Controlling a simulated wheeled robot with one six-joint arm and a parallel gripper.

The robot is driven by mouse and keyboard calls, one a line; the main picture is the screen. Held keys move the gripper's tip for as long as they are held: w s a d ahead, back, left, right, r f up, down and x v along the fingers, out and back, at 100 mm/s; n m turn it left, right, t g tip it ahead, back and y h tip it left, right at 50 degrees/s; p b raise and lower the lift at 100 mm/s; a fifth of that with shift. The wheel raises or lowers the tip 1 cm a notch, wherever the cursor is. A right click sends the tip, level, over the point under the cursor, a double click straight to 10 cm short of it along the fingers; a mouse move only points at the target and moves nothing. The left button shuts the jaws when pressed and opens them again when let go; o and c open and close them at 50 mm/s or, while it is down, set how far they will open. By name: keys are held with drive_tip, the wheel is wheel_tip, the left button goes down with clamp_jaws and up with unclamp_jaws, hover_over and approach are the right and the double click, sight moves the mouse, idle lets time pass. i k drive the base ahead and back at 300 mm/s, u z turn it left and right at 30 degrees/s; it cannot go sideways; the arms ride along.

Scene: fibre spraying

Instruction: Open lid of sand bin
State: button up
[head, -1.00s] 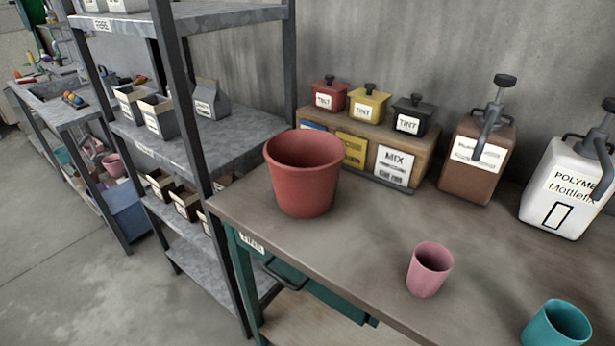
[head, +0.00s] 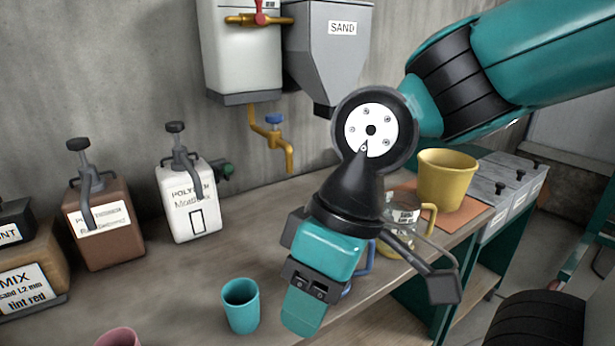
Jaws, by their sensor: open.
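A grey wall hopper (head: 327,60) labelled SAND hangs at the top centre of the head view; its top is cut off by the frame, so no lid on it shows. Several grey lidded bins (head: 512,178) with dark knobs stand at the right end of the bench. Their lids look shut and their front labels are too small to read. My gripper (head: 374,297) is open and empty, its fingers spread wide, in front of the bench's front edge. It is well left of the lidded bins and below the hopper.
A yellow bucket (head: 446,180) stands on an orange mat (head: 452,228), left of the bins. Behind my gripper is a clear jug (head: 400,213). A teal cup (head: 240,306), white jug (head: 188,203) and brown jug (head: 102,235) stand on the bench (head: 185,278). A yellow tap pipe (head: 275,143) hangs above.

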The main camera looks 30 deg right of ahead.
sight(487, 191)
drive_tip(key=z, duration=2.1)
drive_tip(key=i, duration=1.15)
drive_tip(key=u, duration=0.45)
